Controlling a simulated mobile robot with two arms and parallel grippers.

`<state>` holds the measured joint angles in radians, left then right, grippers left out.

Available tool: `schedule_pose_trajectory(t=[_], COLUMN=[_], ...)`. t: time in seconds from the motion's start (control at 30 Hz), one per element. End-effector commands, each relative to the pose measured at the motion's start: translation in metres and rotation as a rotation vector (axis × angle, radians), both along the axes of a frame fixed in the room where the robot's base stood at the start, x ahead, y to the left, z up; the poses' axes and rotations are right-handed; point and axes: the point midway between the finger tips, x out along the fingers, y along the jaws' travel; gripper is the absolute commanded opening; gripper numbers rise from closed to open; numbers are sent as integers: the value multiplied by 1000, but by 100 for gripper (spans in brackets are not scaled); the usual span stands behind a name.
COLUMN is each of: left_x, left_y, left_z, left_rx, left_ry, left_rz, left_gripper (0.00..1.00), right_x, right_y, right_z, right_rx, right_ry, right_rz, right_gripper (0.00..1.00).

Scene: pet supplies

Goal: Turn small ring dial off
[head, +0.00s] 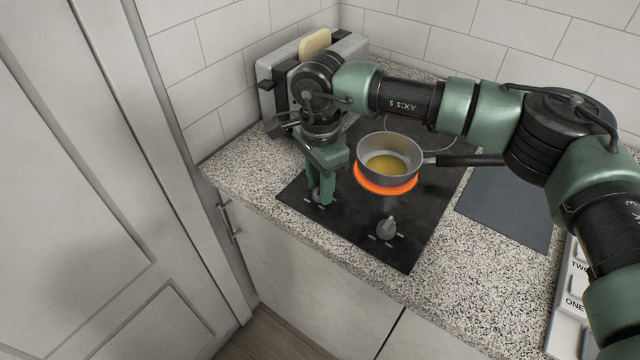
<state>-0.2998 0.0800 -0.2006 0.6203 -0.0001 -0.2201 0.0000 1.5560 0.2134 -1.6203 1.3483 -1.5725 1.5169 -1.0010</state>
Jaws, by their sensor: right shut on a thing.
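A black cooktop (350,236) is set in the speckled counter, with two dials on its front part. My right gripper (321,198) points down at the left dial (319,202) and is shut on it, hiding most of it. The other dial (386,229), grey, stands free to the right, with small marks around its foot. A small ring (386,189) glows orange under a grey saucepan (424,160) holding yellow liquid. A larger ring (448,148) behind it is dark. My left gripper is out of view.
A toaster (268,95) with bread (314,42) stands behind my right wrist. The pan's black handle (470,160) points right, towards my right arm. A dark grey mat (510,205) lies right of the cooktop. Labelled containers (572,300) stand at lower right. The front counter (440,290) is clear.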

Motion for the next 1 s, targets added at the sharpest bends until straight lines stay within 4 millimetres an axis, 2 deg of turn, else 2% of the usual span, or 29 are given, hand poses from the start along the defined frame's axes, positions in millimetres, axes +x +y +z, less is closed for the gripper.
schedule_pose_trajectory(t=[0.03,0.1,0.47,0.57,0.8,1.0], left_x=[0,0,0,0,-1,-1], left_y=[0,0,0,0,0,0], left_z=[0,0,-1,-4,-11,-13], left_rx=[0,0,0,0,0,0], left_ry=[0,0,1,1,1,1], left_rz=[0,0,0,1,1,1], left_gripper=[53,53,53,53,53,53], right_x=[1,1,1,1,1,1], right_y=[0,0,0,1,0,0], right_z=[2,2,3,14,54,76], right_rx=[2,1,1,3,2,1], right_ry=[-5,-4,-3,-5,-6,-4], right_rz=[-1,-1,-1,-1,-1,-1], right_gripper=[34,53,53,53,53,53])
